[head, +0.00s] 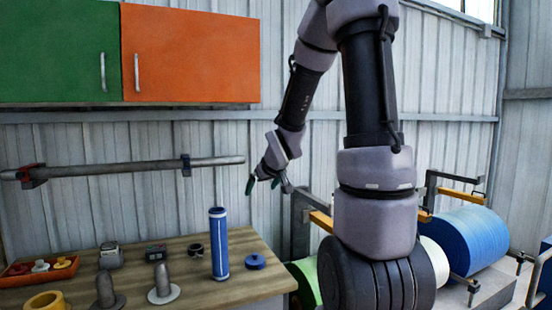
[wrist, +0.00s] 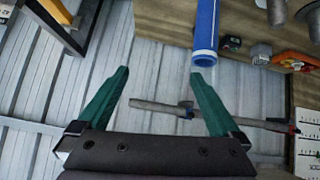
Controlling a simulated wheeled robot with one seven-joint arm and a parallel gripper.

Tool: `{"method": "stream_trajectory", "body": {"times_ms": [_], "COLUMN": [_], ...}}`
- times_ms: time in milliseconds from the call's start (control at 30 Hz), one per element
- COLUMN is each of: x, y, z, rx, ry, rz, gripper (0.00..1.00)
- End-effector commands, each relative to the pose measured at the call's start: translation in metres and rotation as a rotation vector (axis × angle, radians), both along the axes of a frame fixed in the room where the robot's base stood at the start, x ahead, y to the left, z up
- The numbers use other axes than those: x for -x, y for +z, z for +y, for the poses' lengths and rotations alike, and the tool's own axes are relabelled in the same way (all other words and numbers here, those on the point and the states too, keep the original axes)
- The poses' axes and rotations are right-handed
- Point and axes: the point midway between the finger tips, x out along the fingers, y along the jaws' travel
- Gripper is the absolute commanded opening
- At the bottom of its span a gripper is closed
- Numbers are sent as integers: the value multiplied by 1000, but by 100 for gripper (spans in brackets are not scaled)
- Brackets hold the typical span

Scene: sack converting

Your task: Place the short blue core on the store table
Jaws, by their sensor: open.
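A blue core (head: 219,245), a tube with pale bands near its ends, stands upright on the wooden table (head: 205,290) at the lower left of the head view. It also shows in the wrist view (wrist: 206,28), at the top right of centre, beyond my fingertips. My gripper (head: 266,181) is open and empty, in the air above and to the right of the core, apart from it. Its two green fingers are spread in the wrist view (wrist: 161,73). No second blue core is seen for comparing length.
A blue round cap (head: 255,261) lies beside the core. Grey posts on bases (head: 163,284), a yellow ring (head: 45,301) and a red tray (head: 40,268) stand left. A wall rail (head: 120,169) runs behind. A machine with a blue roll (head: 468,238) is at right.

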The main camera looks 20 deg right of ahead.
Motion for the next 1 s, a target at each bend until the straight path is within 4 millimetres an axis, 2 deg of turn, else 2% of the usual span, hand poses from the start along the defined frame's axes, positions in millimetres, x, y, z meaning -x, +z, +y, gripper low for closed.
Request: {"method": "stream_trajectory", "body": {"times_ms": [33, 100, 167, 300, 500, 600, 733, 1000], "x": [16, 41, 65, 125, 204, 230, 247, 249], "y": [23, 45, 63, 97, 126, 131, 134, 134], "z": [2, 4, 8, 21, 45, 54, 59, 60], "rx": [-15, -50, -88, -203, -382, -444, -482, -488], "ry": [-35, -89, -132, -212, -267, -274, -277, -278], "rz": [7, 34, 57, 111, 191, 223, 247, 253], "gripper": [100, 100, 100, 100, 100, 100, 100, 100]}}
